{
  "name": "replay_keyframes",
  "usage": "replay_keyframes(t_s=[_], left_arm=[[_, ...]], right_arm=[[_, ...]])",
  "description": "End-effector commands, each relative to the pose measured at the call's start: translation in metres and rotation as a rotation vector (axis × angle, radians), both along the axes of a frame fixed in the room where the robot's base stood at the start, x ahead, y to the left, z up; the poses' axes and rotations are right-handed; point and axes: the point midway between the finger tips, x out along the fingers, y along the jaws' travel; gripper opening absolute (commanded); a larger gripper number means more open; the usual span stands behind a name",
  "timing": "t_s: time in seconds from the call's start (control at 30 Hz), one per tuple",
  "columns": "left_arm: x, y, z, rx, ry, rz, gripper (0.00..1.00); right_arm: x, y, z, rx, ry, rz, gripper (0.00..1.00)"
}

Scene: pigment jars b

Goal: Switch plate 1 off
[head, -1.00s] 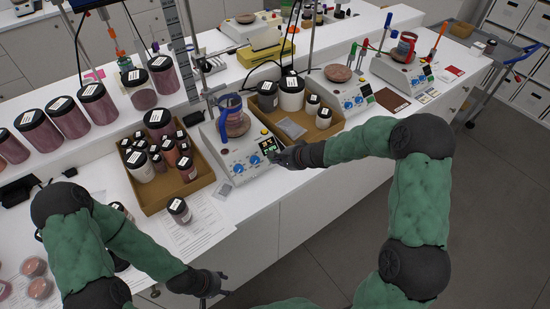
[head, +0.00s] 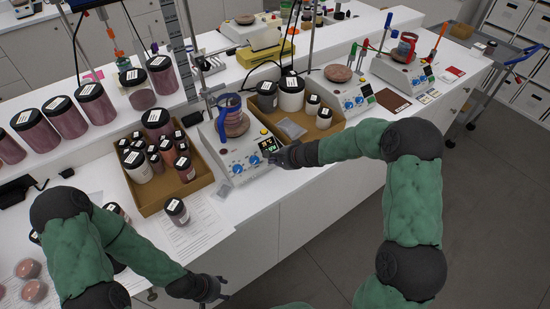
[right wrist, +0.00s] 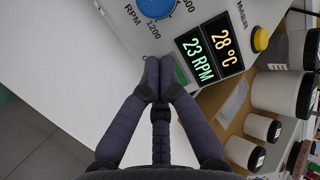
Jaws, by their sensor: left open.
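The nearest hot plate (head: 232,160) is white, with blue knobs and a small lit display (head: 268,147). A beaker with a blue holder (head: 232,115) stands on its top. I cannot read a plate number. In the right wrist view the display (right wrist: 209,49) reads 28 °C and 23 RPM. A green switch (right wrist: 181,76) shows below the display, partly hidden by my right fingers. My right gripper (head: 274,160) is at the plate's front right corner; in the right wrist view its fingertips (right wrist: 159,62) are together, beside the switch. Contact is unclear. My left gripper (head: 220,287) is open and empty by the bench's front edge.
A cardboard tray (head: 150,208) of jars stands left of the plate, and another box (head: 298,142) of jars stands to its right. More hot plates (head: 348,98) stand further along the bench. Clamp stands rise behind. The floor (head: 320,250) in front is clear.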

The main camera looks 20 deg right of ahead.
Motion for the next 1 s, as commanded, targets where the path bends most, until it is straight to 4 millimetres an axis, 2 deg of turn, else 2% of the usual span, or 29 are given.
replay_keyframes(t_s=[0.33,0.77,1.0], left_arm=[[0.0,0.0,-0.004,0.0,0.0,0.0,0.52],[0.0,0.0,-0.001,0.0,0.0,0.0,0.52],[0.0,0.0,0.0,0.0,0.0,0.0,0.52]], right_arm=[[0.004,0.001,-0.004,0.0,0.0,0.0,0.0],[-0.018,-0.007,0.02,0.0,-0.001,0.0,0.0],[-0.024,-0.009,0.024,0.001,0.0,0.001,0.0]])
